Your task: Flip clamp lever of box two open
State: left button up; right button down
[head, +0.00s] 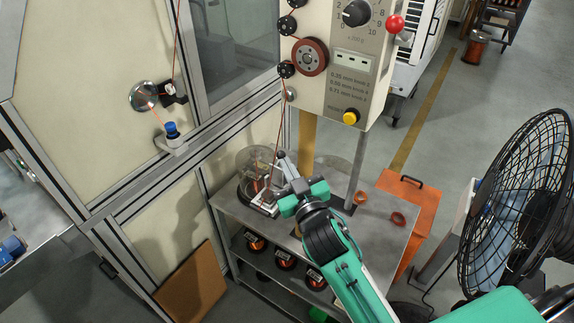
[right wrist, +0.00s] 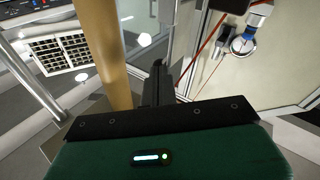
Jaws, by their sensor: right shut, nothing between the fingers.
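A beige control box (head: 330,60) with a dial, pulleys and a yellow button hangs above the grey table. No marking shows which box is box two, and I cannot make out its clamp lever for sure. A small metal fixture (head: 262,203) with reddish parts sits on the table's left end, partly hidden by my right gripper. My right gripper (head: 288,164) is just above and right of it, under the control box. In the right wrist view its dark fingers (right wrist: 158,82) are shut with nothing between them. My left gripper is not in view.
A glass dome (head: 252,165) stands behind the fixture. A tan post (head: 307,135) rises behind my gripper, and red wire runs down from the pulleys. A black fan (head: 515,205) stands at right.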

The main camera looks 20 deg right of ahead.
pick_arm(q)
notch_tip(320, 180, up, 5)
jog(key=p, duration=0.4)
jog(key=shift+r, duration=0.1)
pick_arm(e)
jog(key=w+d+m+g, duration=0.1)
jog(key=m, duration=0.1)
jog(key=shift+d+m+g, duration=0.2)
jog(key=shift+m+g, duration=0.1)
jog(key=shift+f, duration=0.1)
